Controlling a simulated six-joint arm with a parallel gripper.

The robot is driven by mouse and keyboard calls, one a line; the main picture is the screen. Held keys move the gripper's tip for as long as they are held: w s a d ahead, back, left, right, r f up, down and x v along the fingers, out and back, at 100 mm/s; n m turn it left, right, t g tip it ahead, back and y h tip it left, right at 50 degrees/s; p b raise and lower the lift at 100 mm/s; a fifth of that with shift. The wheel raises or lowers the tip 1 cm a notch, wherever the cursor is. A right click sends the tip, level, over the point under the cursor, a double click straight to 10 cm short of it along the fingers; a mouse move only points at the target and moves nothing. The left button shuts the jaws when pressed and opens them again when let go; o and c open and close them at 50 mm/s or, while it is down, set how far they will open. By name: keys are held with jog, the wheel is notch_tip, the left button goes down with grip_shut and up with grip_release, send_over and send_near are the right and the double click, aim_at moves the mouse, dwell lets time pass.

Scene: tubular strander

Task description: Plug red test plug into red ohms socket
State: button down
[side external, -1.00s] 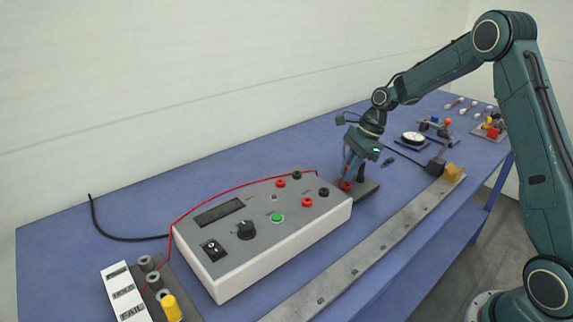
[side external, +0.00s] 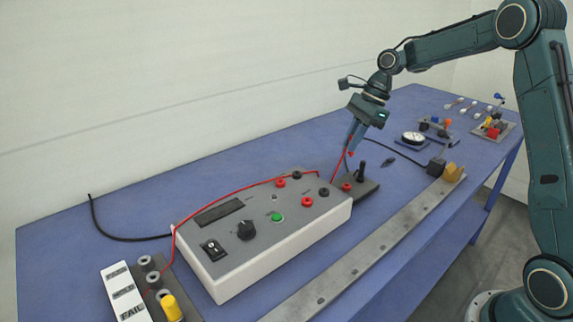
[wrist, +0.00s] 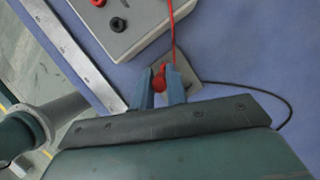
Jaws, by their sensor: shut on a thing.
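My gripper (side external: 352,148) is shut on the red test plug (side external: 350,154) and holds it above the dark plug holder (side external: 369,189). In the wrist view the red plug (wrist: 158,83) shows between my blue fingers (wrist: 160,90); its lower end is hard to make out. A red lead (wrist: 172,35) runs from it towards the meter. The white-sided meter (side external: 262,258) stands to the left, with two red sockets, a rear one (side external: 280,183) and a front one (side external: 307,202). The socket labels are too small to read, so I cannot tell which is ohms.
Black sockets (side external: 324,192) sit beside the red ones. A black upright plug (side external: 360,172) and a red ring (side external: 347,187) are on the holder. A metal rail (side external: 365,252) runs along the front. A dial gauge (side external: 413,138) and a black cable (side external: 398,155) lie behind right.

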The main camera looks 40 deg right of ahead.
dwell(0.3)
jog(key=w+a+r, duration=0.1)
jog(key=w+a, duration=0.3)
jog(key=a, duration=0.4)
jog(key=w+a+r, duration=0.2)
jog(key=w+a, duration=0.1)
jog(key=a, duration=0.6)
jog(key=shift+w+a, duration=0.15)
jog(key=shift+w, duration=0.2)
jog(key=shift+f, duration=2.9)
jog(key=shift+f, duration=1.05)
jog(key=c, duration=1.3)
grip_release()
